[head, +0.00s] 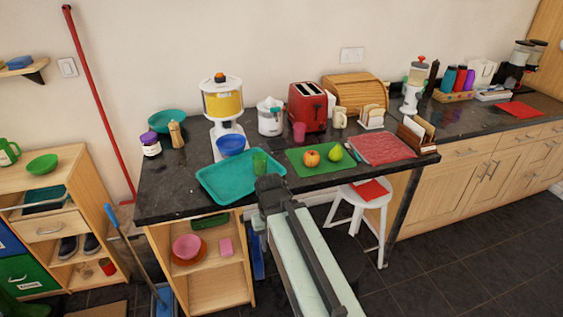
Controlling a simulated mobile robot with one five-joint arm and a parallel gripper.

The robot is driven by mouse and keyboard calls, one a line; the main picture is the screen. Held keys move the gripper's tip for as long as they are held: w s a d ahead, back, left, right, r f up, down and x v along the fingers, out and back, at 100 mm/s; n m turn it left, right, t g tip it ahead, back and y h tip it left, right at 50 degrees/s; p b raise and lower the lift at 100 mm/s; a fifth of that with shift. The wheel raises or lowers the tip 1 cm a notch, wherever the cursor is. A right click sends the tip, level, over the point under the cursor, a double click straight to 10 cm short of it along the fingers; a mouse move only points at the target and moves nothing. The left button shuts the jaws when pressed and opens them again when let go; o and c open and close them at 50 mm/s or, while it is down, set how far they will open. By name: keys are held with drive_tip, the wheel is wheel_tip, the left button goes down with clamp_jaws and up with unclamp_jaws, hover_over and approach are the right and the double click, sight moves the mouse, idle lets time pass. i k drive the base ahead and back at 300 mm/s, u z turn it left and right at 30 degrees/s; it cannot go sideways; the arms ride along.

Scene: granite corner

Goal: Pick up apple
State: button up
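A red and yellow apple (312,158) sits on a green mat (297,166) on the dark countertop. A green pear-like fruit (336,152) sits just to its right on the same mat. My gripper (268,183) is at the counter's front edge, at the front right of the teal tray. It is to the left of the apple in the picture and nearer to me, apart from it. The fingers are small and dark here, and I cannot make out whether they are open.
A red toaster (307,108) and a pink cup (299,132) stand behind the mat. A red cloth (382,149) lies to its right. A white stool (366,204) stands below the counter.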

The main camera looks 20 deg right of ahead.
sight(311, 157)
drive_tip(key=u, duration=3.2)
drive_tip(key=k, duration=2.3)
drive_tip(key=z, duration=0.5)
drive_tip(key=i, duration=1)
